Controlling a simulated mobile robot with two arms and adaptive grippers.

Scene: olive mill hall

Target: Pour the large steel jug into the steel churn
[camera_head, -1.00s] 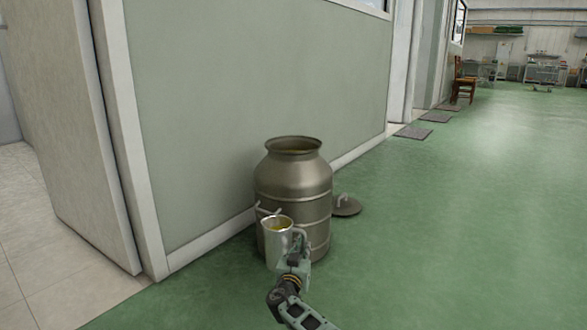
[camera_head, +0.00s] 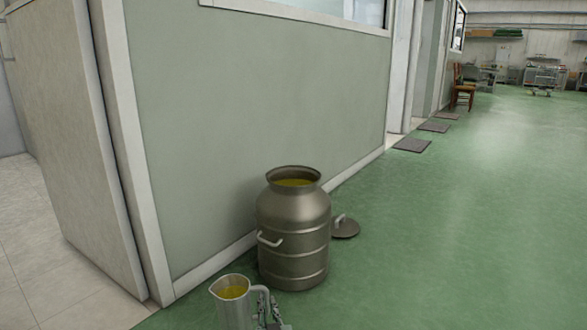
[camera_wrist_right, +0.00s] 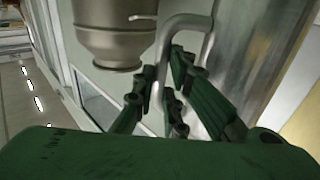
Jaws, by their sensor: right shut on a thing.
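The steel churn (camera_head: 292,232) stands upright on the green floor beside the wall. Its mouth is open and yellow liquid shows inside. The large steel jug (camera_head: 232,312) is at the bottom edge of the head view, in front and to the left of the churn, apart from it. It looks upright and holds yellow liquid; its lower part is cut off. My right gripper (camera_head: 268,308) is shut on the jug's handle. In the right wrist view the fingers (camera_wrist_right: 165,95) close around the handle (camera_wrist_right: 178,42), with the churn (camera_wrist_right: 115,35) beyond. My left gripper is not in view.
A round lid (camera_head: 345,228) with a handle lies on the floor right of the churn. The wall (camera_head: 250,110) runs close behind the churn. Grey mats (camera_head: 411,145) and a wooden chair (camera_head: 464,90) are farther back. The floor to the right is clear.

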